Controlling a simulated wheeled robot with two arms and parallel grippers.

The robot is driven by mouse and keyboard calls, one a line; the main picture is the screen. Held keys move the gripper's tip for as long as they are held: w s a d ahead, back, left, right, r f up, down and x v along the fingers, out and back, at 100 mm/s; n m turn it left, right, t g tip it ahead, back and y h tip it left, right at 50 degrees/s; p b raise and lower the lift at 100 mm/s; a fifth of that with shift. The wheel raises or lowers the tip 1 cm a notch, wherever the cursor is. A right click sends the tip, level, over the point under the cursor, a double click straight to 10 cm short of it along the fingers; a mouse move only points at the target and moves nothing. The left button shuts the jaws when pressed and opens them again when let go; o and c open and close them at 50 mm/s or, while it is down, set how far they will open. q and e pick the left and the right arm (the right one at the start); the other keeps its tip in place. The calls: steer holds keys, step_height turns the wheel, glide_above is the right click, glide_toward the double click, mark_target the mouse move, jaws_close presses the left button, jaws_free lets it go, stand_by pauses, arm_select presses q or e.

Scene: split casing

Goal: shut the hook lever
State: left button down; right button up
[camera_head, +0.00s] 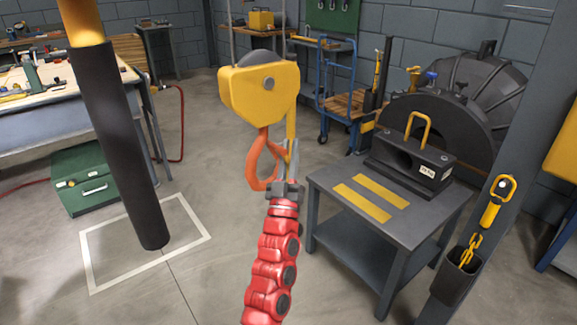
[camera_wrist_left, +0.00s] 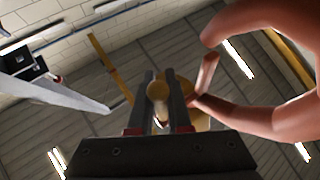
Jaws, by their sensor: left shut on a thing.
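A yellow hook block (camera_head: 259,88) hangs in the middle of the head view with an orange hook (camera_head: 254,165) below it. The hook also shows large at the right of the left wrist view (camera_wrist_left: 262,118), with a thin reddish bar (camera_wrist_left: 206,73) at its mouth. A narrow yellow lever (camera_head: 291,122) hangs down the block's right side. My left gripper (camera_head: 289,158), on a red arm, points up beside the hook. Its fingers (camera_wrist_left: 161,95) are shut on the lever's lower end, a pale yellowish piece in the wrist view (camera_wrist_left: 158,92). My right gripper is not in view.
A grey table (camera_head: 410,212) with a black block (camera_head: 410,165) stands right of my arm. A thick dark cylinder (camera_head: 124,150) with a yellow top slants in at left. A green box (camera_head: 85,180) and a workbench (camera_head: 60,105) lie beyond it. Floor between is clear.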

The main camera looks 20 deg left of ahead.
arm_select(q)
steer(key=shift+w+r+n+y+b, duration=0.15)
steer(key=shift+n+y+b, duration=0.4)
steer(key=shift+n+y, duration=0.65)
steer(key=shift+t, duration=0.3)
steer(key=c, duration=0.9)
jaws_free()
steer(key=shift+o, duration=0.2)
steer(key=p+v, duration=0.2)
steer(key=v, duration=1.5)
steer(key=shift+s, duration=0.2)
